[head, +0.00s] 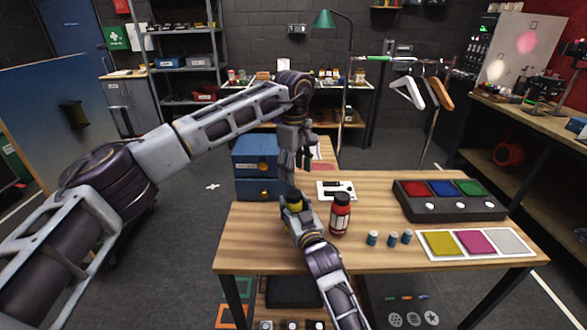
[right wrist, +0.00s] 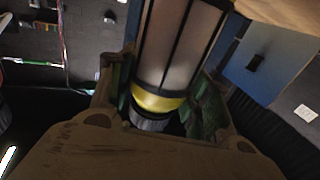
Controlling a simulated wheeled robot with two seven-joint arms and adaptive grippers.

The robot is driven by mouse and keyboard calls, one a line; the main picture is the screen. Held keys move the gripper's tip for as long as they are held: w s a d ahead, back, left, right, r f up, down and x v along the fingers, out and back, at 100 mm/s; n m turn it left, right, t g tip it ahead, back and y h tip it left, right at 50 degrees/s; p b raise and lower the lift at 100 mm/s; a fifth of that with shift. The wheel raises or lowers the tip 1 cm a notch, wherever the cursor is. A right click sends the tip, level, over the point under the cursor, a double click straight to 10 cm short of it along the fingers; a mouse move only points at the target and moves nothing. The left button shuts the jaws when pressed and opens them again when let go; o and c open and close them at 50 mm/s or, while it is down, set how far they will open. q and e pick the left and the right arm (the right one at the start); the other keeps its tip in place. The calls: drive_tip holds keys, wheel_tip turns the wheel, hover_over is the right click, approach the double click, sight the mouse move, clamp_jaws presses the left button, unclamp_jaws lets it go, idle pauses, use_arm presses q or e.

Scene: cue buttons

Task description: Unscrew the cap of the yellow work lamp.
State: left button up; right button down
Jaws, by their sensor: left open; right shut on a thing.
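The yellow work lamp (head: 293,196) shows as a small yellow-and-dark top at my right gripper, near the left part of the wooden table. In the right wrist view the lamp (right wrist: 180,50) has a pale body with dark bars, a yellow band and a grey ridged end. My right gripper (head: 294,208) is shut on the lamp, with a finger on each side of it in the wrist view (right wrist: 155,105). My left gripper (head: 294,158) is open and empty, above the lamp and apart from it. I cannot clearly make out the cap.
A red jar (head: 340,214) stands just right of my right gripper. Blue drawers (head: 254,165) stand at the table's left. Small blue cylinders (head: 372,238), a colour card (head: 440,256), a button box (head: 450,208) and a white card with black items (head: 326,196) occupy the table (head: 285,258).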

sight(294, 193)
use_arm(q)
drive_tip(key=m, duration=0.3)
drive_tip(key=shift+m, duration=0.4)
drive_tip(key=m, duration=0.3)
drive_tip(key=shift+a+m, duration=0.15)
drive_tip(key=shift+m, duration=0.25)
drive_tip(key=m, duration=0.4)
drive_tip(key=shift+m, duration=1.6)
drive_tip(key=shift+f, duration=0.15)
drive_tip(key=shift+f, duration=3.85)
drive_tip(key=shift+c, duration=0.4)
